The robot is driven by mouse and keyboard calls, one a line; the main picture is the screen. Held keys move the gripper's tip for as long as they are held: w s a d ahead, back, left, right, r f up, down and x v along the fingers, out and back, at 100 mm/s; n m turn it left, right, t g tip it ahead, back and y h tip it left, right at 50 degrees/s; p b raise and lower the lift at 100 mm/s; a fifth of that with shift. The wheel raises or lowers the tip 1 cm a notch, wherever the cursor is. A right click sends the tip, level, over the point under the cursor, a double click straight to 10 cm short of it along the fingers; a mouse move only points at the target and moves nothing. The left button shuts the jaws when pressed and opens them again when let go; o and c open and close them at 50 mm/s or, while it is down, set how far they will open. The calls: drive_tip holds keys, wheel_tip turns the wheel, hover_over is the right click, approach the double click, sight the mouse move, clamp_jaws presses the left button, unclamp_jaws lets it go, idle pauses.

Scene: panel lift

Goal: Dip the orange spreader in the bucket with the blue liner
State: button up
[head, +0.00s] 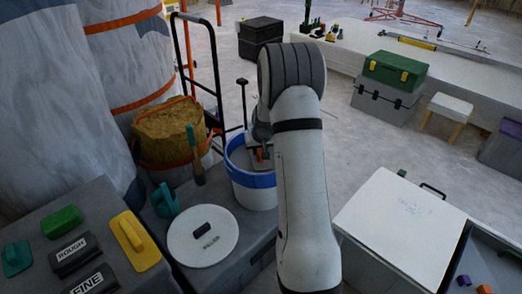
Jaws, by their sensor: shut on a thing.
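The bucket with the blue liner (251,181) stands just left of my white arm, near the middle of the head view. It is white with a blue band at the rim, and my arm covers its right part. My gripper (262,143) is over the bucket's mouth, partly hidden behind my arm. It is shut on the orange spreader (260,154), of which only a small orange part shows within the outline of the bucket's opening. The spreader's lower edge is not clear, so I cannot tell whether it touches the contents.
A round white lid (203,250) lies in front of the bucket. A yellow float (135,241) and black blocks (75,255) lie on the grey surface at left. A brown-filled bucket (168,135) and a black trolley frame stand behind. A white box (395,235) stands at right.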

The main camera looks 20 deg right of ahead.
wheel_tip(320, 180, up, 9)
drive_tip(key=p, duration=0.5)
drive_tip(key=shift+r, duration=0.15)
idle(0.4)
